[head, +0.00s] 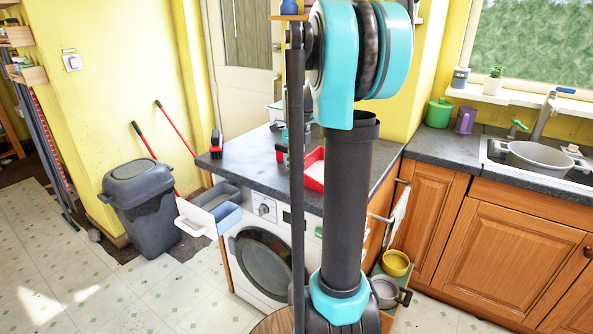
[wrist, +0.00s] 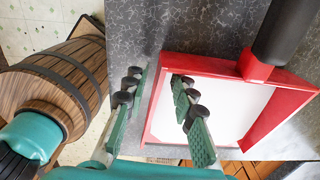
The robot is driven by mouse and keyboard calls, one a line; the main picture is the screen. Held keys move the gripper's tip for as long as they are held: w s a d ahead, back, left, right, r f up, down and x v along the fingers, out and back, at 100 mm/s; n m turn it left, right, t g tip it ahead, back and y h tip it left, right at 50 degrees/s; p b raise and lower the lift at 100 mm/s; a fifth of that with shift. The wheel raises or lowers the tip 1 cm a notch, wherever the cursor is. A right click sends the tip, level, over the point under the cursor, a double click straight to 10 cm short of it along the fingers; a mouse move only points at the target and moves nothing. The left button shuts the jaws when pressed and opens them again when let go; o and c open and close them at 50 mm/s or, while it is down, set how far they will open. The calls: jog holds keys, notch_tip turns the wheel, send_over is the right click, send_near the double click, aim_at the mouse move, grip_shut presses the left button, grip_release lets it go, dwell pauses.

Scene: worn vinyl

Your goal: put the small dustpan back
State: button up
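The small dustpan (head: 315,172) is red with a pale inside and lies on the dark counter. My arm hides part of it in the head view. In the wrist view, its red rim, white pan (wrist: 232,112) and dark handle (wrist: 285,32) show. My gripper (wrist: 158,98) is open and empty at the pan's left side. One green-padded finger is outside the left red wall and the other is over the white inside. I cannot tell whether either touches it. My gripper is mostly hidden by my arm in the head view.
A red-and-black brush (head: 216,141) is at the counter's left end. A grey bin (head: 145,208) stands left. A sink (head: 535,158) is at the right. The floor (head: 75,262) at the lower left is clear.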

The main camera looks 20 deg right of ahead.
notch_tip(320, 180, up, 12)
jog(key=s+a+f+n+t, duration=0.2)
jog(key=s+a+f+n, duration=0.2)
jog(key=s+f+n, duration=0.7)
jog(key=s+a+f+n+t, duration=0.2)
jog(key=s+a+f+n, duration=0.3)
jog(key=s+f+n, duration=0.6)
notch_tip(320, 180, down, 4)
jog(key=n, duration=0.7)
jog(key=shift+s+a, duration=0.15)
jog(key=shift+o, duration=0.4)
jog(key=shift+r, duration=0.15)
